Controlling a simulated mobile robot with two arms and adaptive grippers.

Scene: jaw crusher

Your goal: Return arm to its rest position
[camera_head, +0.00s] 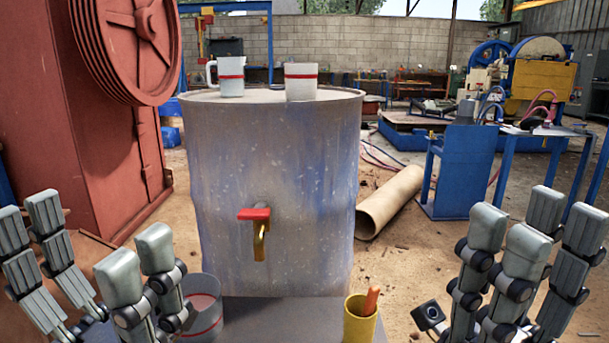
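My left gripper (88,252) is in the lower left, its fingers upright and spread apart with nothing seen between them. My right gripper (535,240) is in the lower right, also with upright, spread fingers and nothing seen between them. Both arms behind the grippers are mostly outside the picture. A clear cup with a red band (205,310) is just right of my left gripper's fingers, partly covered by them. I cannot tell whether they touch. A yellow cup (359,325) with an orange-handled item (371,301) in it stands left of my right gripper.
A large grey-blue barrel (310,190) with a red-handled brass tap (259,230) stands ahead, above a grey surface (280,318). Two red-banded mugs (230,85) (301,90) stand on it. A red crusher (75,110) is at left.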

